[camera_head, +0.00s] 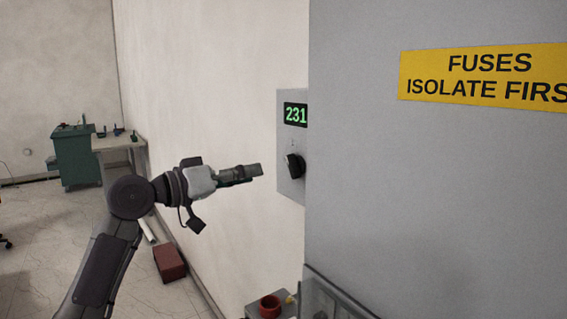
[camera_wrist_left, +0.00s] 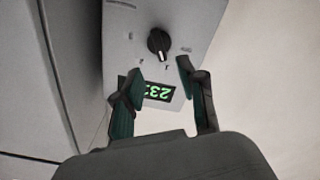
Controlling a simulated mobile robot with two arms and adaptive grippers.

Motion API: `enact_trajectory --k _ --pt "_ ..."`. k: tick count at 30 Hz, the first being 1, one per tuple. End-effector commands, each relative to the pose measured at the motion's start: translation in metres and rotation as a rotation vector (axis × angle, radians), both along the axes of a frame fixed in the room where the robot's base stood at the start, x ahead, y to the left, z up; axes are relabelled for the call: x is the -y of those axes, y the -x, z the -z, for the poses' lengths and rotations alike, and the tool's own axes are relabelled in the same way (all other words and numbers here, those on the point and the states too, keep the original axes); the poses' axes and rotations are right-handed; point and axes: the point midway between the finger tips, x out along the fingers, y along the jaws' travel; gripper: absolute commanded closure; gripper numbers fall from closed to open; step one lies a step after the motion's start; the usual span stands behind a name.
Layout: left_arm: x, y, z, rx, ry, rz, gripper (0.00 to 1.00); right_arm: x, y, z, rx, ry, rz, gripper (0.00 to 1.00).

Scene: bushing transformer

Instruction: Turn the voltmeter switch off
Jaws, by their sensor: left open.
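The voltmeter panel (camera_head: 290,139) is a grey box on the wall, partly hidden by the large grey cabinet. Its green display (camera_head: 296,115) reads 231 in the head view. Below the display is the black rotary switch knob (camera_head: 295,165). My left gripper (camera_head: 258,170) points at the knob from the left, with a gap between them. In the left wrist view the knob (camera_wrist_left: 159,43) is beyond the open, empty fingertips (camera_wrist_left: 158,80), and the display (camera_wrist_left: 160,91) shows upside down between the fingers. Small markings surround the knob, too small to read. My right gripper is not in view.
The large grey cabinet (camera_head: 430,200) with a yellow "FUSES ISOLATE FIRST" sign (camera_head: 485,76) fills the right side. A red container (camera_head: 270,306) stands low beside it. A dark red box (camera_head: 169,262) lies on the floor. A bench (camera_head: 118,142) and green cabinet (camera_head: 77,157) stand far left.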

Motion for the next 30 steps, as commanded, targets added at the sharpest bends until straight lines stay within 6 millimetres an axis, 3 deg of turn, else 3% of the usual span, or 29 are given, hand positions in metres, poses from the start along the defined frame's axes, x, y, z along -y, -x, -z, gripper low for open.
enact_trajectory --k 6,12,26,30 --pt "0.04 -0.028 -0.004 -0.002 0.001 0.001 0.59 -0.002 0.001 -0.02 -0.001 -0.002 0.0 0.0" --pt "0.065 -0.047 -0.003 -0.001 0.0 0.001 0.59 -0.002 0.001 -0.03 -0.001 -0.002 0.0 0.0" --pt "0.076 -0.056 0.0 0.0 -0.001 -0.002 0.59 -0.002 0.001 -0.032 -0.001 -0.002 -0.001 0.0" --pt "0.076 -0.056 0.0 0.0 -0.001 -0.002 0.79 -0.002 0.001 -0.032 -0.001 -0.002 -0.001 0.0"
